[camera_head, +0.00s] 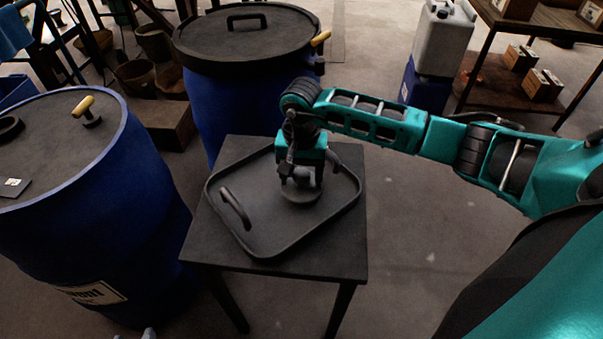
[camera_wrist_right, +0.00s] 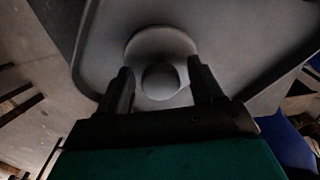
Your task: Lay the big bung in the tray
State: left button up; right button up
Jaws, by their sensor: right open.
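The big bung (camera_head: 301,194), dark grey with a round flange and a knob, rests on the floor of the tray (camera_head: 256,252). The tray is dark grey with raised side handles and sits on a small dark table. My right gripper (camera_head: 301,180) is over the bung, pointing down. In the right wrist view, the bung's round flange (camera_wrist_right: 160,42) and knob (camera_wrist_right: 160,80) show, with the open fingers of my right gripper (camera_wrist_right: 160,88) on either side of the knob. A small gap seems to show beside each finger.
A blue drum (camera_head: 110,215) with a yellow-handled tap on its top stands left of the table (camera_head: 350,245). Another blue drum (camera_head: 225,110) with a black lid (camera_head: 246,36) stands behind. A shelf (camera_head: 490,80) is at the back right. Floor right of the table is clear.

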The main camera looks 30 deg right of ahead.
aim_at(302, 174)
notch_tip(302, 174, up, 12)
jog(key=shift+p, duration=0.3)
jog(key=shift+f, duration=0.1)
dwell(0.4)
